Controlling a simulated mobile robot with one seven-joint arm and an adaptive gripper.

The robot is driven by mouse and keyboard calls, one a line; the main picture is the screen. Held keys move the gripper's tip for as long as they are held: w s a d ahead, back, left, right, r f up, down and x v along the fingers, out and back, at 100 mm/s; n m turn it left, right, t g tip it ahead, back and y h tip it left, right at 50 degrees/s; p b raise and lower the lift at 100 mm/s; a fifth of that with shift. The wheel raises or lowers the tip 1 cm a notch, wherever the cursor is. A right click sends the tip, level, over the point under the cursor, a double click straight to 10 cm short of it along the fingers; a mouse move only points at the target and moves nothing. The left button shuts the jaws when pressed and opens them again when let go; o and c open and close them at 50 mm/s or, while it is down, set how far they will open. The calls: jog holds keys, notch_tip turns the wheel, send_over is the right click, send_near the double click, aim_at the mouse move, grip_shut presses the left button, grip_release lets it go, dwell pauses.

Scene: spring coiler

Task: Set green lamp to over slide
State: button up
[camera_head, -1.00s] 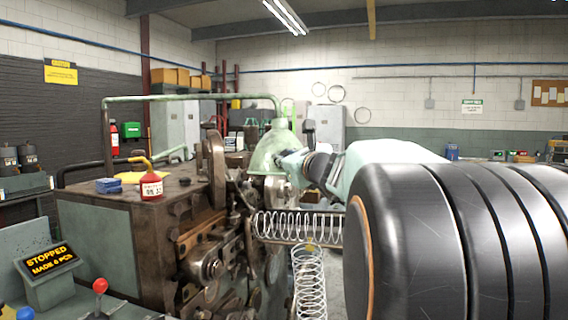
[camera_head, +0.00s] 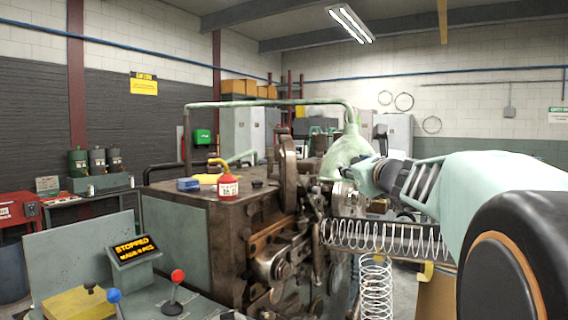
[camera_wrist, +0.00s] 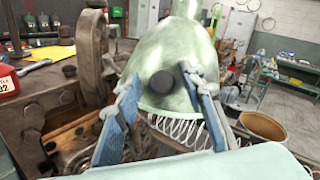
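The green lamp (camera_head: 346,152) has a bell-shaped shade and hangs at the end of a green pipe arm (camera_head: 268,102) above the coiling machine. My gripper (camera_head: 364,174) is at the right side of the shade. In the wrist view the lamp (camera_wrist: 165,45) fills the upper middle. Its dark round knob (camera_wrist: 162,82) shows between the two blue-padded fingers of my gripper (camera_wrist: 160,85). The fingers are wide apart; I cannot tell whether one touches the knob or shade. A brownish slide-like part (camera_head: 264,238) shows on the machine's front, left of the lamp.
A coiled spring (camera_head: 385,238) stretches below the lamp, and another spring (camera_head: 376,285) hangs under it. A red bottle (camera_head: 228,187) and a blue box (camera_head: 188,184) stand on the machine top. A control panel reads STOPPED (camera_head: 133,248), with red and blue levers in front.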

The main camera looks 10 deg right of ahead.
jog(key=shift+r, duration=4.95)
